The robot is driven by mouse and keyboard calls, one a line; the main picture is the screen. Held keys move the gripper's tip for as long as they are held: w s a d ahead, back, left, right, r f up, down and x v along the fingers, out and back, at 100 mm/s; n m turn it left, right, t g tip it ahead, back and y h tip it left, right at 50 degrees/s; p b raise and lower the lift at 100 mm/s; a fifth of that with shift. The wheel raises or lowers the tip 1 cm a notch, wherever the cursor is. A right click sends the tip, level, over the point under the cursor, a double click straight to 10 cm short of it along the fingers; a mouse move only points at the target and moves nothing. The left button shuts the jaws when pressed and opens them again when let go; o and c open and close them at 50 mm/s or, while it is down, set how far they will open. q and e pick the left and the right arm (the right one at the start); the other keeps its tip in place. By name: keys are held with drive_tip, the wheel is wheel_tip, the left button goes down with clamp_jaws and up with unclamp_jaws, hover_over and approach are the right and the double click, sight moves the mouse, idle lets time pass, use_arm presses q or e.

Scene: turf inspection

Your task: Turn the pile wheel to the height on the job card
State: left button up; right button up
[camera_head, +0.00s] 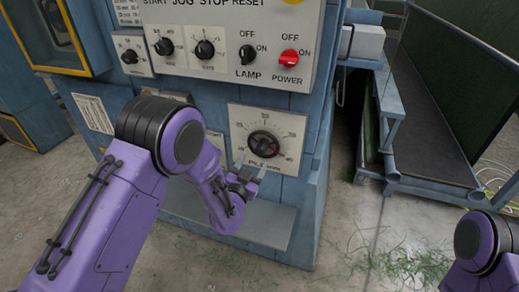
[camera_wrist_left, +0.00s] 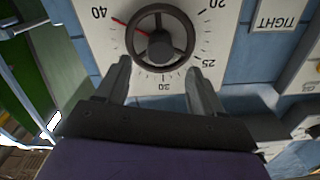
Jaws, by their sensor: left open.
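The pile wheel (camera_head: 263,143) is a dark round handwheel on a white dial plate (camera_head: 290,122) on the blue cabinet. In the left wrist view the wheel (camera_wrist_left: 160,40) shows a dark rim, spokes and hub, with a red mark near the 40. Numbers 20, 25, 30 and 40 are readable there. My left gripper (camera_head: 245,182) is just below the wheel in the head view. In the wrist view its open fingers (camera_wrist_left: 158,68) stand at either side of the wheel's near rim; I cannot tell whether they touch. I cannot tell which posted sheet is the job card.
Above the dial is a switch panel (camera_head: 225,75) with black knobs and a red power switch (camera_head: 289,58). A white printed sheet (camera_head: 93,113) is on the cabinet at left, unreadable. A grey ledge (camera_head: 265,222) juts out below the dial. A conveyor (camera_head: 440,110) stands at right.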

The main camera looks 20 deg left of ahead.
sight(259, 153)
use_arm(q)
drive_tip(key=w+p, duration=0.1)
drive_tip(key=w, duration=0.6)
drive_tip(key=shift+d, duration=0.1)
drive_tip(key=shift+c, duration=0.4)
drive_tip(key=c, duration=1)
drive_tip(key=shift+f, duration=0.1)
